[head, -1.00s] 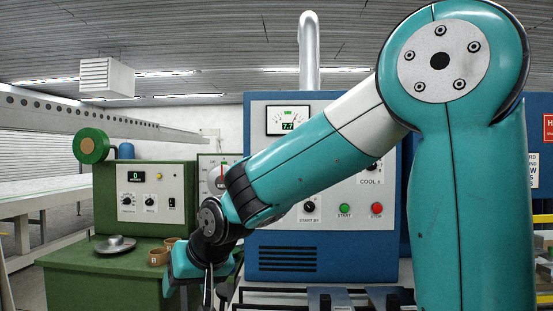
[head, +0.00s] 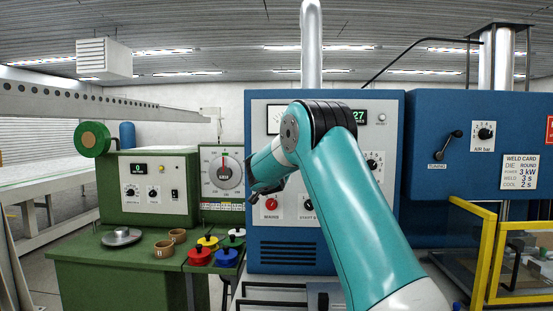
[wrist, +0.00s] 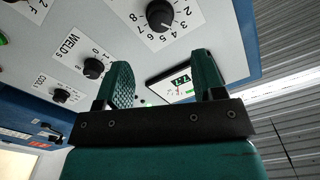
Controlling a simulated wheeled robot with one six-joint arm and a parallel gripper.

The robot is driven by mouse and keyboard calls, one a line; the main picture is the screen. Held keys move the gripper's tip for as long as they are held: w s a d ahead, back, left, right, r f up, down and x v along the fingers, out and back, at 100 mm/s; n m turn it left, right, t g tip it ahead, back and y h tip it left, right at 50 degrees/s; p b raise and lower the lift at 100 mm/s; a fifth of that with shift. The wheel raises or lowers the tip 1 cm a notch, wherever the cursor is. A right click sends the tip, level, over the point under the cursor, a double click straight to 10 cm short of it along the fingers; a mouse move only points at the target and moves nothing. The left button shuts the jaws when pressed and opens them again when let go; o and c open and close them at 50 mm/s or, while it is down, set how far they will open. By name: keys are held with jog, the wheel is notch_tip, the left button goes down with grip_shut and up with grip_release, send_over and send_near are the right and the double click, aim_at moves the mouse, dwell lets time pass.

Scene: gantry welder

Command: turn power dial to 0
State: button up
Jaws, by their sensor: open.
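The blue cabinet (head: 285,255) carries a white control panel, partly hidden by my arm. In the wrist view a large black dial (wrist: 160,14) with a numbered scale, including 2 to 8, is at the top. Its name label is out of view, so I cannot confirm it is the power dial, and its exact setting is unclear. My gripper (wrist: 162,62) is open and empty, its green fingers apart, with this dial beyond and above the gap between the tips. In the head view my gripper (head: 258,192) is at the panel's left edge, mostly hidden.
In the wrist view, a WELD s dial (wrist: 93,68), a COOL dial (wrist: 60,95) and a lit meter (wrist: 180,86) are near the fingers. A red button (head: 271,204) sits low on the panel. A green bench (head: 75,262) stands left; a yellow guard rail (head: 486,255) is right.

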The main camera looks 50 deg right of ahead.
jog(key=p+x, duration=0.5)
jog(key=x, duration=0.5)
jog(key=shift+w, duration=0.15)
jog(key=c, duration=0.9)
